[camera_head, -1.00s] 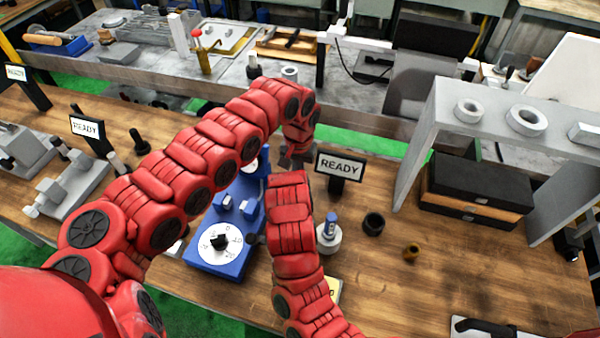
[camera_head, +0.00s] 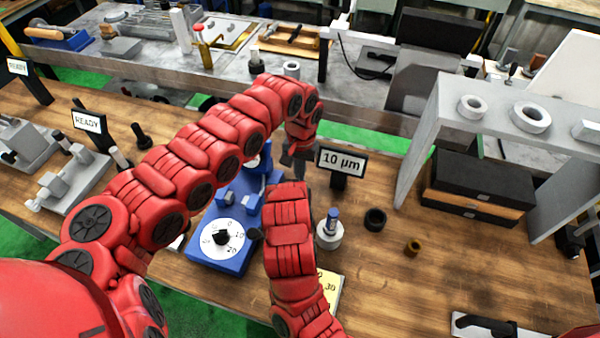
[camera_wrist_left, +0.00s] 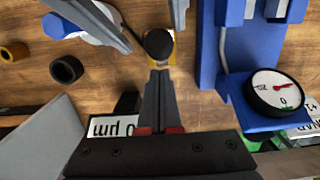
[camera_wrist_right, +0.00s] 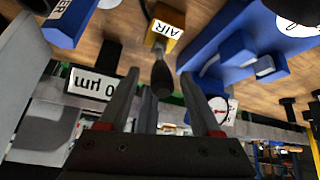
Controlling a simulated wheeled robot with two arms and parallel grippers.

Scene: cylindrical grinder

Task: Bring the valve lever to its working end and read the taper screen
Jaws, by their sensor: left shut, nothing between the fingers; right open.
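The taper screen (camera_head: 341,162) stands behind the blue device and reads "10 µm"; it also shows in the left wrist view (camera_wrist_left: 112,127) and the right wrist view (camera_wrist_right: 95,84). The valve is a yellow block marked AIR (camera_wrist_right: 164,27). Its lever with a dark grip (camera_wrist_right: 161,78) lies between the spread fingers of my right gripper (camera_wrist_right: 160,74), which is open; contact is unclear. My left gripper (camera_wrist_left: 158,72) is shut and empty, its tips close to the round black lever end (camera_wrist_left: 158,43). In the head view the arms hide the valve.
The blue device (camera_head: 220,258) carries a white dial (camera_head: 222,238) and a gauge (camera_wrist_left: 277,94). A white and blue piece (camera_head: 330,234), a black ring (camera_head: 375,219) and a brass bushing (camera_head: 413,247) stand to the right. A grey shelf frame (camera_head: 415,140) stands farther right.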

